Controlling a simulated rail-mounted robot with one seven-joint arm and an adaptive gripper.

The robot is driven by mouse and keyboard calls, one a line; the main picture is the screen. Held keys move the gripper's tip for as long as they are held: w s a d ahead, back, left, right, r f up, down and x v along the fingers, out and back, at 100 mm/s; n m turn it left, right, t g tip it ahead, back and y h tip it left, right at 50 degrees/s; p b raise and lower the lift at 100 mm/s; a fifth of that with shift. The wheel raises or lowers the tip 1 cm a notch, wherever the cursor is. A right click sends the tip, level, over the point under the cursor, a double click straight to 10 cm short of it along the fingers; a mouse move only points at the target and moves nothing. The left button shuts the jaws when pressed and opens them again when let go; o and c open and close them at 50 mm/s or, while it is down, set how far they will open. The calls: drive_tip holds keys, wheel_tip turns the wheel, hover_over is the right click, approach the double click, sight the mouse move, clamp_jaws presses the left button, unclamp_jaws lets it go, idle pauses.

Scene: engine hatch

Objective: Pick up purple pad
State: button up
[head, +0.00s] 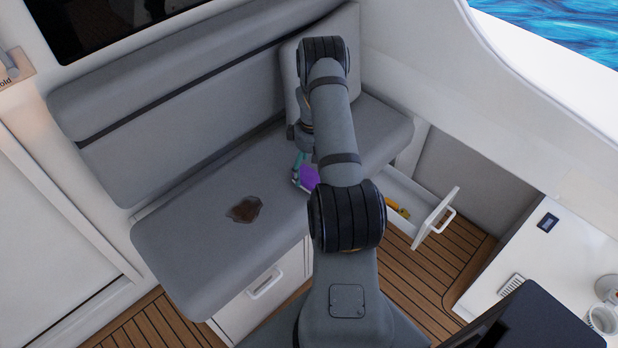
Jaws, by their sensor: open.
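The purple pad (309,177) lies on the grey bench seat, partly hidden behind my arm. My gripper (301,167) is pointed down right at the pad, at its left side in the picture. It is open, and a teal part shows at its fingers. My arm hides much of the gripper and the pad's right side. I cannot tell whether the fingers touch the pad.
A brown stain (245,209) is on the grey bench seat (190,255). An open white drawer (433,220) holds a yellow object (399,208), right of my arm. A shut drawer (265,284) is below the seat. Cups (603,318) stand on the counter at right.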

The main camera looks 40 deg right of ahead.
drive_tip(key=shift+w+f, duration=0.15)
drive_tip(key=shift+f, duration=1.55)
drive_tip(key=shift+c, duration=1.1)
drive_tip(key=c, duration=1.1)
